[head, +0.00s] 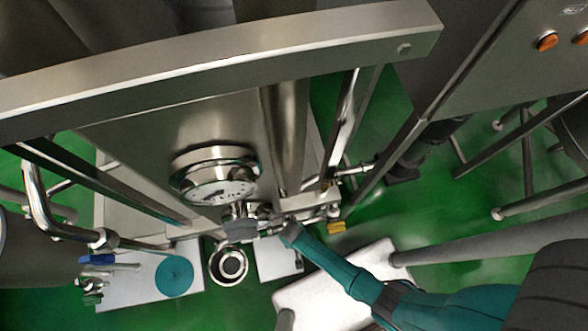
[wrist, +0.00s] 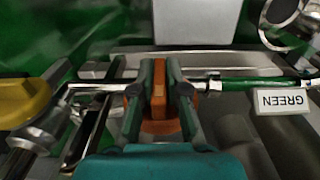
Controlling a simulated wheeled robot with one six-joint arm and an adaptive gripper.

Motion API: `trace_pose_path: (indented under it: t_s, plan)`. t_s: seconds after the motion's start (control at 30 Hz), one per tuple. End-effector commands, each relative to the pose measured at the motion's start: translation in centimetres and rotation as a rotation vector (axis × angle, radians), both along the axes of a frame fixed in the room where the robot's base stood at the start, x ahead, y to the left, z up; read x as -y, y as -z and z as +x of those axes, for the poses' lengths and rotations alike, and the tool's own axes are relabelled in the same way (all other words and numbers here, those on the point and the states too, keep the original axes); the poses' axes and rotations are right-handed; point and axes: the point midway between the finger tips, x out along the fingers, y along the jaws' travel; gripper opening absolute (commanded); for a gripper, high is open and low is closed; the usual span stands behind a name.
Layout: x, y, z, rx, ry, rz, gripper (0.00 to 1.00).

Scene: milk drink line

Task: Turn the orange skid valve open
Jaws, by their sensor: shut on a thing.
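The orange skid valve (wrist: 159,104) is in the middle of the wrist view, on a horizontal steel pipe. My gripper (wrist: 161,86) is shut on its orange handle, with one finger on each side. More orange shows outside and below the fingers. The handle's exact angle to the pipe is partly hidden by the fingers. In the head view my gripper (head: 290,233) is at the pipework below the tank; the orange valve cannot be made out there.
A yellow valve handle (wrist: 24,100) is to the left and a green handle (wrist: 245,86) with a GREEN label (wrist: 282,102) to the right. A pressure gauge (head: 220,189) and a steel beam (head: 225,65) are close by. A low surface (head: 130,287) holds a teal disc (head: 174,276).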

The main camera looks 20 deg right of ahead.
Motion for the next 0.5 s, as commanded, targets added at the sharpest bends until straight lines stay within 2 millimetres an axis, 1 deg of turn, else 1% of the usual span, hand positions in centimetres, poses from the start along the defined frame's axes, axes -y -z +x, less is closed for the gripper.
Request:
trace_pose_path:
  t_s: [0.03,0.07,0.1,0.13,0.5]
  plan:
    - [0.04,0.04,-0.11,-0.002,0.000,-0.001,0.00]
    - [0.04,0.05,-0.12,-0.002,0.000,-0.001,0.21]
    - [0.04,0.05,-0.12,-0.002,0.000,-0.001,0.31]
    - [0.04,0.05,-0.12,-0.002,0.000,-0.001,0.38]
    - [0.01,-0.20,-0.04,0.000,0.000,0.001,0.39]
